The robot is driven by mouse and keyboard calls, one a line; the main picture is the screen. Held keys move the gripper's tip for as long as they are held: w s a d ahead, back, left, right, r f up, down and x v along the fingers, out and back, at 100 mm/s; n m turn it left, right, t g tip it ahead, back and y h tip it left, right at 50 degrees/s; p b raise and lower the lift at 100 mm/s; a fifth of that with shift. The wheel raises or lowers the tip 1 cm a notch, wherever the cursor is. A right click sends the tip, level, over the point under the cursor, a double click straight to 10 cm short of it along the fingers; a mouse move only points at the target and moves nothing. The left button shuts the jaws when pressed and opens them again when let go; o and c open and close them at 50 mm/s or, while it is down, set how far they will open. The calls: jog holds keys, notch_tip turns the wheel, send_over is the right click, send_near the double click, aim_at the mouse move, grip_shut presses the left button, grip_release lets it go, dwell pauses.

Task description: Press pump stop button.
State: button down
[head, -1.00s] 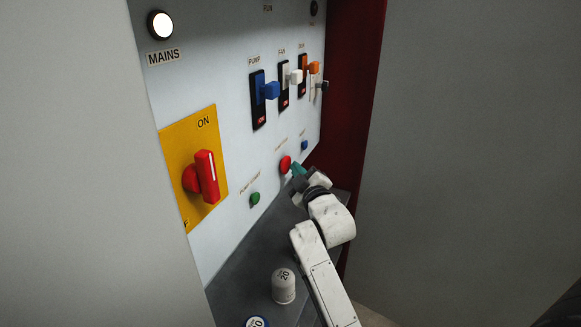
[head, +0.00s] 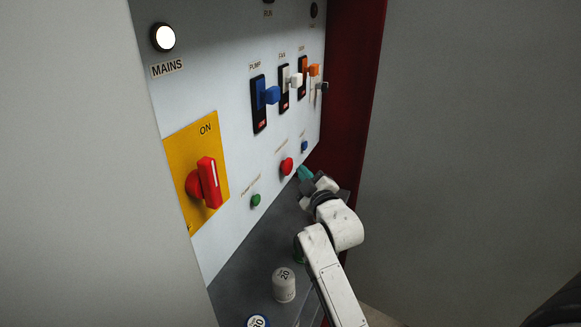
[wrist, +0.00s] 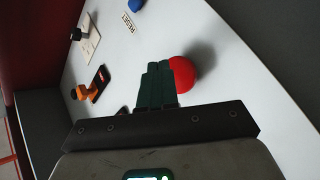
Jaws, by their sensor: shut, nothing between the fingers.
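The red round button (head: 287,166) sits on the pale panel, up and right of the green button (head: 255,200); its label is too small to read. It also shows in the wrist view (wrist: 184,75), just right of my fingertips and partly hidden by them. My gripper (head: 304,173) is shut and empty, its teal fingers together. In the head view its tips are just right of the red button with a small gap. In the wrist view the fingers (wrist: 156,84) overlap the button's left edge; I cannot tell the depth between them.
A blue button (head: 304,146) labelled RESET is above and right. Pump (head: 271,95), fan and orange levers are higher up. A red rotary switch (head: 208,182) is at left.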

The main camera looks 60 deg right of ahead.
jog(key=shift+s+d+p, duration=0.2)
jog(key=shift+s+p, duration=1.05)
jog(key=shift+s, duration=1.2)
